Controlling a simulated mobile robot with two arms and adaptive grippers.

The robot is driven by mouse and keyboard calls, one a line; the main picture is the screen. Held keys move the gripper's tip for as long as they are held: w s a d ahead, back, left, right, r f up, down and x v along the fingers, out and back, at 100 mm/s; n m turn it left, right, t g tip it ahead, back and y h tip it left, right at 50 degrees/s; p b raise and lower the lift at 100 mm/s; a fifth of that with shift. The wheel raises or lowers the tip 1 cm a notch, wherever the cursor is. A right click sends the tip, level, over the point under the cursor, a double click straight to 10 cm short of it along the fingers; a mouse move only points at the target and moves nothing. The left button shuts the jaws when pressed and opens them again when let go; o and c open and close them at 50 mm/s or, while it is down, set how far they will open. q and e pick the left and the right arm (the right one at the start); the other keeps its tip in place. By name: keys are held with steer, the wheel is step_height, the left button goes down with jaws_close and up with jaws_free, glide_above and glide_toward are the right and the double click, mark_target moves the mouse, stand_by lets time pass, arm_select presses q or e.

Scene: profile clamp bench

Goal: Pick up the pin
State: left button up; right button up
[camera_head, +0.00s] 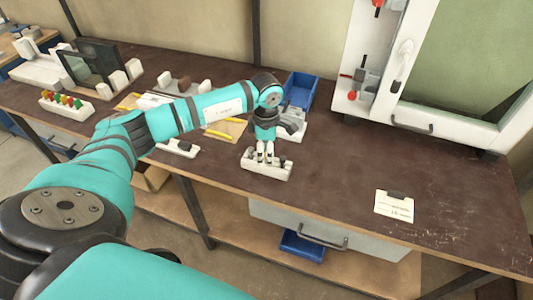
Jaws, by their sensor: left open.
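My left gripper (265,158) points straight down over a small white block (276,173) near the front edge of the bench. Its fingertips are open and at the top of the block. Small details stand on the block around the fingertips, but they are too small to tell which is the pin. The fingers partly hide the middle of the block. My right gripper is not in view.
A blue bin (300,89) stands behind the gripper. A white rack with coloured pieces (67,104) is at the left. A white-framed cabinet (432,122) stands at the back right. A card (393,205) lies at the right; the bench around it is clear.

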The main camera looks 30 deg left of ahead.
arm_select(q)
steer(key=shift+f, duration=0.65)
steer(key=c, duration=0.8)
jaws_close()
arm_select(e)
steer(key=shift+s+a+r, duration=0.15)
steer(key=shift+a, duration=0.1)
arm_select(q)
steer(key=shift+r, duration=0.15)
